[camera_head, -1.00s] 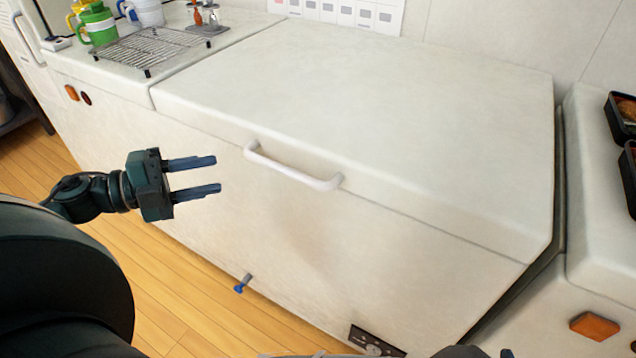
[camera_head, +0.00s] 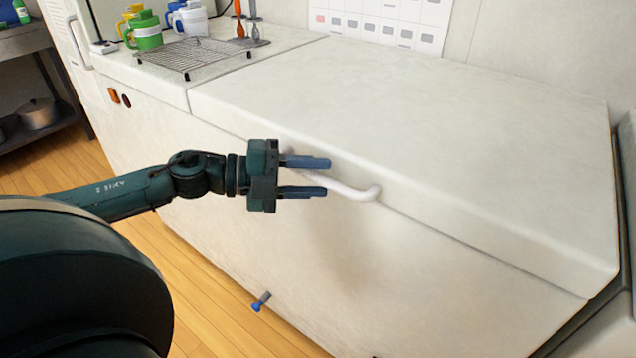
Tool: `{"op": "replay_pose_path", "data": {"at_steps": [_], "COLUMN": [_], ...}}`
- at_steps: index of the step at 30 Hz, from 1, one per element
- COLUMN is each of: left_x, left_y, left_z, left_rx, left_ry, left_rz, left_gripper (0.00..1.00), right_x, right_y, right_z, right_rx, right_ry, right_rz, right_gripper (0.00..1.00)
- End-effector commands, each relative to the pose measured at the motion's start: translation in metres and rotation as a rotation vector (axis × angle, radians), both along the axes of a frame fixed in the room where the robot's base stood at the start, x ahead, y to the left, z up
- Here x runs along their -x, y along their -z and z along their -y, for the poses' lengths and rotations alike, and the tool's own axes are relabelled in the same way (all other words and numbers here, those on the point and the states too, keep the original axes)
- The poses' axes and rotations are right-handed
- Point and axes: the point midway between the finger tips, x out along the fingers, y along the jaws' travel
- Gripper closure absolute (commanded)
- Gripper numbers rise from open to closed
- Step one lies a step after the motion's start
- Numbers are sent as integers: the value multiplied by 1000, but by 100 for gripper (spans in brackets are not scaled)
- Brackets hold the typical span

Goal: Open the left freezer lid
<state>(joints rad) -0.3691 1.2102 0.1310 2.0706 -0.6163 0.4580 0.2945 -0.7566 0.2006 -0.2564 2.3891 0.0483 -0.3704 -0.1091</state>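The white chest freezer's wide lid (camera_head: 420,130) lies closed, with its seam running along the front. A pale bar handle (camera_head: 362,193) is fixed to the lid's front edge; its left part is hidden behind my gripper. My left gripper (camera_head: 328,177) is open, its two fingers pointing right, one above the other. In the picture the fingers overlap the handle; I cannot tell whether they touch it. My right gripper is out of view.
A wire rack (camera_head: 187,55), a green mug (camera_head: 146,30) and a white mug (camera_head: 191,18) stand on the section left of the lid. The lid's top is clear. A blue-tipped drain tap (camera_head: 260,302) sticks out low on the freezer front. A shelf with a pot (camera_head: 38,113) stands far left.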

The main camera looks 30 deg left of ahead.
Motion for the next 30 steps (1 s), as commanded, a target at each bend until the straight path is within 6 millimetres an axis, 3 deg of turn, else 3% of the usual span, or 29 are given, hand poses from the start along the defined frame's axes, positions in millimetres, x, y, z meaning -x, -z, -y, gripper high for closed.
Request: {"op": "replay_pose_path", "data": {"at_steps": [16,30], "left_x": [-7,-7], "left_y": [1,1], "left_z": [8,8], "left_rx": [-2,-2], "left_ry": [-1,-1], "left_rz": [0,0], "left_gripper": [62,100], "right_x": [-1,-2], "right_y": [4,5], "right_z": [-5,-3], "right_rx": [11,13], "right_ry": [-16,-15], "right_rz": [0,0], "right_gripper": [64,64]}}
